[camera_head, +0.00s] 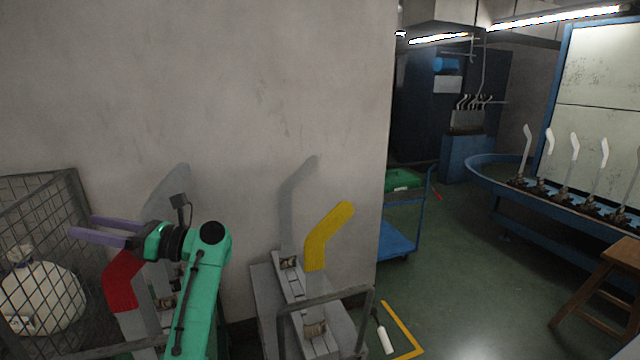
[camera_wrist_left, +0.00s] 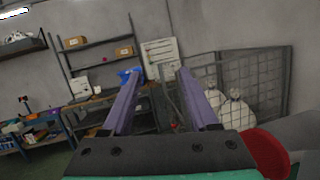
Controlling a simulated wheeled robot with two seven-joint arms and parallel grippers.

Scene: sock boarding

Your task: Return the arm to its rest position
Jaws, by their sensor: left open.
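My left gripper (camera_head: 100,232) is at the left of the head view, at the end of my green arm, with its purple fingers pointing left. In the left wrist view its two fingers (camera_wrist_left: 157,98) stand apart with nothing between them. A red sock form (camera_head: 121,284) stands just below and behind the gripper; its red edge also shows in the left wrist view (camera_wrist_left: 266,152). A yellow sock form (camera_head: 323,238) stands on a grey stand to the right of my arm. My right gripper is in neither view.
A wire cage (camera_head: 70,190) with white sacks (camera_head: 42,298) stands at the far left. A blue cart (camera_head: 398,240) and a conveyor (camera_head: 520,205) with several pale forms are at the right. A wooden stool (camera_head: 622,252) stands in front. Shelves (camera_wrist_left: 95,52) show in the left wrist view.

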